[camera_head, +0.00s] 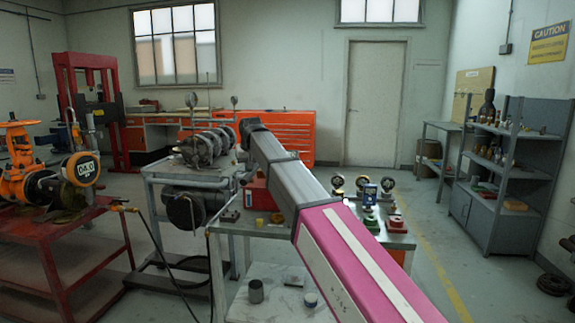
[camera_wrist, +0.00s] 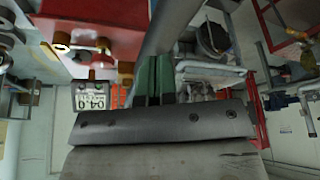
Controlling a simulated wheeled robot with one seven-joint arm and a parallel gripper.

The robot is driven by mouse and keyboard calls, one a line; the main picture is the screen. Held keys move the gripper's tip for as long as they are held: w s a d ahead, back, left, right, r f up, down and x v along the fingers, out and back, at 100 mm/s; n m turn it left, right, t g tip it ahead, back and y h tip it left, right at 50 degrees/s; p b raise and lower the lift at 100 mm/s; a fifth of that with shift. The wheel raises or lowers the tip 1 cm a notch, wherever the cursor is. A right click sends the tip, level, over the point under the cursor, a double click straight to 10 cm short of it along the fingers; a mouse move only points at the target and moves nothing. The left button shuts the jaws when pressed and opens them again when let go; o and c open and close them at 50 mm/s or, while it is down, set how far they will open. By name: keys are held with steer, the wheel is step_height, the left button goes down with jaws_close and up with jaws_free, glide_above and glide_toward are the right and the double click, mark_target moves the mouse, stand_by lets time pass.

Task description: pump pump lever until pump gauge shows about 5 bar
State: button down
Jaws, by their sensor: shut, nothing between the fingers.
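My gripper (camera_head: 250,126) is at the far end of my outstretched arm, above the work table (camera_head: 225,229) in the head view. In the wrist view its green-padded fingers (camera_wrist: 154,80) are shut together with nothing between them. A red block-like body (camera_wrist: 95,28) with brass fittings is beside the fingers, perhaps the pump; a red box (camera_head: 259,194) shows on the table in the head view.
A red bench (camera_head: 60,245) with an orange valve (camera_head: 62,185) stands left. A machine with a dark motor (camera_head: 187,208) is left of the table. Several gauges and small parts stand on the table's right. A grey shelf (camera_head: 510,170) is right; the floor before it is mostly clear.

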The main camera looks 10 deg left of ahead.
steer(key=shift+f, duration=0.55)
step_height(320, 180, up, 10)
steer(key=shift+r, duration=0.2)
stand_by(1.9)
